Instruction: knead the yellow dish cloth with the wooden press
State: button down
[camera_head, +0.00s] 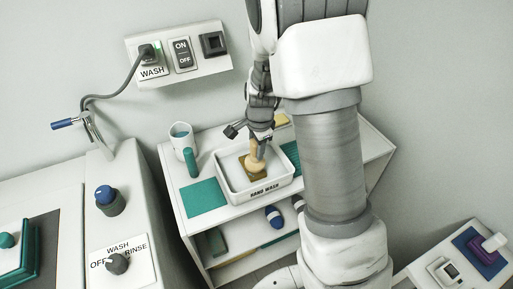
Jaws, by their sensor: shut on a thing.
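My gripper (260,145) points down over the white tub marked HAND WASH (270,193) and is shut on the wooden press (254,160). The press is a pale wooden piece, partly hidden by the fingers, with its lower end inside the tub. A dark yellow cloth (250,178) lies in the tub under the press. The press appears to meet the cloth, but I cannot tell whether it pushes on it.
My arm hides much of the right side.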

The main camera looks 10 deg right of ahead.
jog(key=p+v, duration=0.3)
jog(key=w+p+v, duration=0.1)
jog(key=p+v, duration=0.2)
jog(key=v, duration=0.1)
jog(key=shift+w+r, duration=0.15)
jog(key=shift+w, duration=0.1)
jog(key=shift+s+f, duration=0.1)
jog(key=shift+f, duration=0.1)
jog(key=n, duration=0.1)
jog(key=s+n, duration=0.1)
jog(key=n, duration=0.1)
jog(key=shift+f+y, duration=0.35)
jog(key=shift+y, duration=0.05)
jog(key=s+n, duration=0.1)
jog(key=n, duration=0.3)
jog(key=s+f+n+g+y, duration=0.1)
jog(key=n, duration=0.3)
jog(key=s+f+n, duration=0.1)
jog(key=n, duration=0.3)
jog(key=shift+a+f+g, duration=0.1)
jog(key=shift+a+g, duration=0.15)
jog(key=shift+g, duration=0.15)
